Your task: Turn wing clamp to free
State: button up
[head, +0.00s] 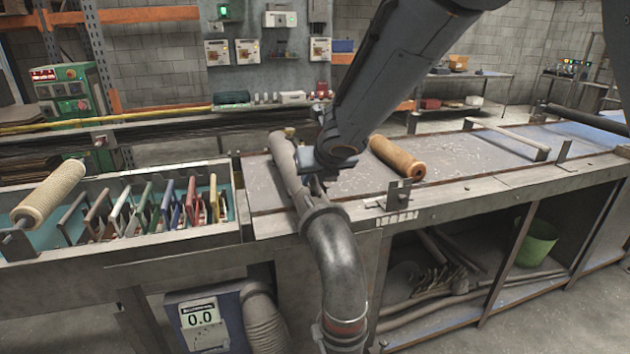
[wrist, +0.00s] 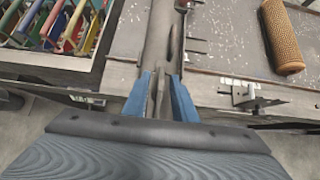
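My gripper (wrist: 160,78) shows two blue fingers standing apart over a grey pipe (wrist: 160,40) in the wrist view. A thin grey upright piece (wrist: 155,88) shows between them; I cannot tell whether they touch it. In the head view my gripper (head: 312,172) is beside the upper part of the pipe (head: 288,170), and my arm hides part of that area. No part is clearly recognisable as the wing clamp. A small metal bracket (head: 399,193) stands on the bench's front edge, right of my gripper; it also shows in the wrist view (wrist: 245,96).
A tan mesh tube (head: 397,158) lies on the bench (head: 470,172) to the right. Another pale mesh tube (head: 48,191) sits at the far left, beside a rack of coloured frames (head: 140,208). A thick grey elbow duct (head: 337,262) hangs at the bench front.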

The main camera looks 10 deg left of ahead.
grip_shut()
jog(key=shift+f+m+h+b, duration=0.15)
jog(key=shift+m+h+b, duration=0.25)
jog(key=shift+m+b, duration=0.15)
jog(key=shift+a+m+t+h+b, duration=0.1)
jog(key=shift+m+t+h+b, duration=0.4)
jog(key=shift+m+h+b, duration=0.35)
jog(key=m+h, duration=0.2)
jog(key=m, duration=0.1)
jog(key=m+h+p, duration=0.3)
jog(key=m+h, duration=0.1)
jog(key=m, duration=0.2)
jog(key=shift+g+h, duration=0.35)
jog(key=shift+g, duration=0.05)
jog(key=m+g+h, duration=0.1)
jog(key=m, duration=0.2)
jog(key=m+g+h+p, duration=0.1)
jog(key=m+g+h, duration=0.1)
jog(key=m, duration=0.1)
jog(key=shift+p, duration=0.3)
